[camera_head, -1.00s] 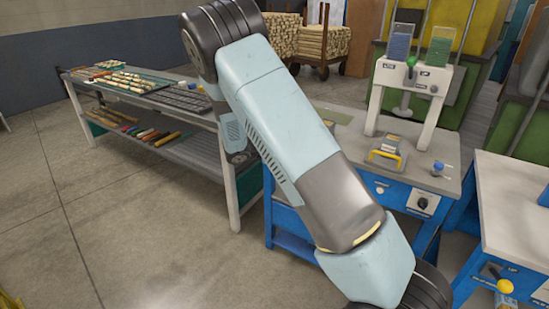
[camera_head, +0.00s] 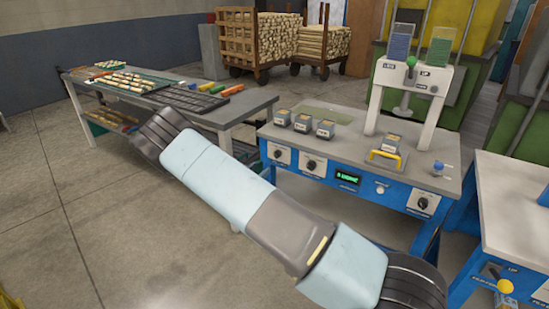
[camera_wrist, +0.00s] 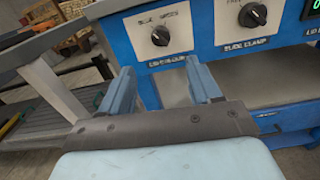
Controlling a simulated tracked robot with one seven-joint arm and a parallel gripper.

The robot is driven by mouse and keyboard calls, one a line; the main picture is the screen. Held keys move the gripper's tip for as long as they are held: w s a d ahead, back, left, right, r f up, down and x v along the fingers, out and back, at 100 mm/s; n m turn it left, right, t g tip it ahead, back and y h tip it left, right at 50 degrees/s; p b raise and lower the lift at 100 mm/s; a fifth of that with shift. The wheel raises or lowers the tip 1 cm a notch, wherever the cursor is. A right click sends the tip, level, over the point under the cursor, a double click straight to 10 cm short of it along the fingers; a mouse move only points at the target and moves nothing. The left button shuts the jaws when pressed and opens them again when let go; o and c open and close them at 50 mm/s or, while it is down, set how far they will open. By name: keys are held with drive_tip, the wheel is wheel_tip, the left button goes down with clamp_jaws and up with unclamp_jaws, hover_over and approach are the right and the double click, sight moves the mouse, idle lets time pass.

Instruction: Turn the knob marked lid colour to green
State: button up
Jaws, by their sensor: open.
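The lid colour knob (camera_wrist: 160,36) is a black round knob on a white plate marked blue and green, on the blue front of a bench, at the top middle of the wrist view. It looks turned toward the upper left, the blue side, but the pointer is small. In the head view this knob (camera_head: 279,154) is the leftmost on the bench front. My gripper (camera_wrist: 160,68) is open and empty, with its two fingers apart below and either side of the knob, not touching it. The head view does not show my gripper.
A slide clamp knob (camera_wrist: 253,15) sits to the right of the lid colour knob. A lit green display (camera_head: 348,178) and another knob (camera_head: 423,203) are farther right. Several small blocks and a yellow handle (camera_head: 384,158) are on the bench top. A grey table (camera_head: 240,104) stands left.

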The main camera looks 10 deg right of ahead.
sight(275, 156)
drive_tip(key=x, duration=1.2)
drive_tip(key=shift+w+d, duration=0.15)
drive_tip(key=shift+w, duration=0.05)
drive_tip(key=c, duration=1)
